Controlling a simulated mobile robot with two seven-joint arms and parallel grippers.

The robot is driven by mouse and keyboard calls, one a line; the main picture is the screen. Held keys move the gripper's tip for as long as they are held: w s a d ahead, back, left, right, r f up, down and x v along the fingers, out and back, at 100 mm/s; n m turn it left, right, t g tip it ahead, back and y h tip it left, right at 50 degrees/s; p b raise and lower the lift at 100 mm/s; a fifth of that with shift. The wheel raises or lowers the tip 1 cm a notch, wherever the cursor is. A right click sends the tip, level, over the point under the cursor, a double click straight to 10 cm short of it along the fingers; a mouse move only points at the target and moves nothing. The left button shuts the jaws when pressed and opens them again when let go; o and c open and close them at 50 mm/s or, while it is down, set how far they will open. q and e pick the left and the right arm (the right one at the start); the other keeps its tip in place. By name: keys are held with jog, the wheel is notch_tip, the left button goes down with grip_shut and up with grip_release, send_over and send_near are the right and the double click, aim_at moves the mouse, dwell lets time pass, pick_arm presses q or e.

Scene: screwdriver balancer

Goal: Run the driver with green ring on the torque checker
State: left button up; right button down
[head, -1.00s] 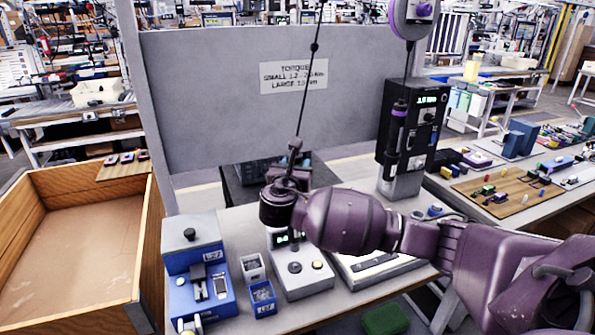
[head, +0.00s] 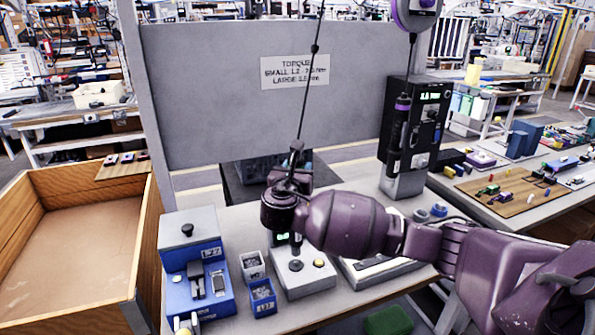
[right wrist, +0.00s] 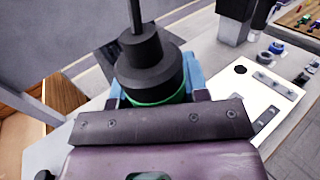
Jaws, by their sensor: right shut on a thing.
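The driver (right wrist: 150,65) is dark, with a green ring (right wrist: 158,97) around its body in the right wrist view. It hangs upright on a cable. My right gripper (head: 284,205) is shut around it, above the back of a grey box with a small green display, which looks like the torque checker (head: 304,280). Another driver, with a purple ring (head: 403,103), stands at a black unit with a green display (head: 428,120). My left gripper is not in view.
A blue device (head: 194,250) and two small bins of parts (head: 253,264) (head: 262,297) stand left of the checker. A flat white-grey plate (head: 375,272) lies to its right, under my arm. A grey panel with a torque sign (head: 294,71) rises behind. An empty wooden crate (head: 75,250) is at left.

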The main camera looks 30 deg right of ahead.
jog(key=shift+f, duration=1.9)
dwell(1.2)
jog(key=shift+s+a+f, duration=0.1)
jog(key=shift+s+f, duration=0.05)
jog(key=shift+f, duration=0.6)
dwell(1.6)
jog(key=shift+r, duration=0.15)
